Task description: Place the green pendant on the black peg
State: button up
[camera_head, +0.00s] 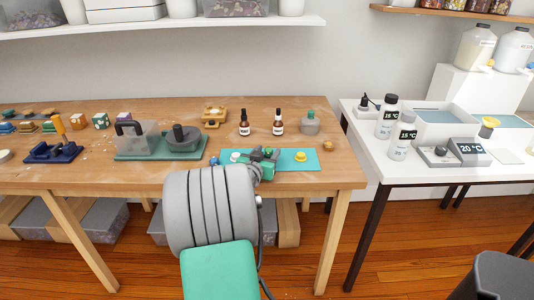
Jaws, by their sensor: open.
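My gripper (262,158) is low over the teal mat (311,165) at the front of the wooden table. It is open. Small green and dark parts show at its fingers, and I cannot tell whether one of them is the green pendant. A yellow piece (300,156) lies on the mat to the right of my gripper. A white piece (235,156) and a blue piece (213,160) lie to its left. I cannot make out the black peg for certain; my arm and gripper hide part of the mat.
Two brown dropper bottles (244,123) (278,122) and a grey jar (310,123) stand behind the mat. A green tray (132,153) with a grey pot (183,138) is to the left. A white table (377,162) with bottles and devices stands at right, beyond a gap.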

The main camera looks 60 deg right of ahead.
jog(key=shift+r, duration=0.2)
jog(key=shift+a, duration=0.35)
jog(key=v, duration=1.1)
jog(key=shift+a, duration=0.15)
jog(key=shift+s, duration=0.1)
